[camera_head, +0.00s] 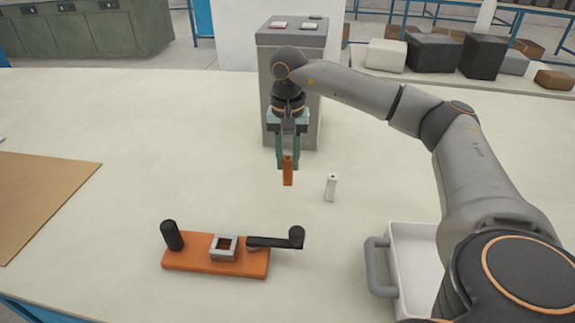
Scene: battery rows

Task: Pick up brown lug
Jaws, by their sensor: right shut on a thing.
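The brown lug (288,172) is a small upright orange-brown block. My right gripper (288,158) comes down from above with its green fingers on either side of the lug's upper part and is shut on it. The lug's lower end hangs below the fingertips; I cannot tell whether it touches the table. My left gripper is not in view.
A white lug (331,187) stands just right of the brown one. An orange fixture (215,263) with a square socket, a black knob and a lever lies in front. A white tray (413,262) is at right, a grey box (291,90) behind, a brown board (40,195) at left.

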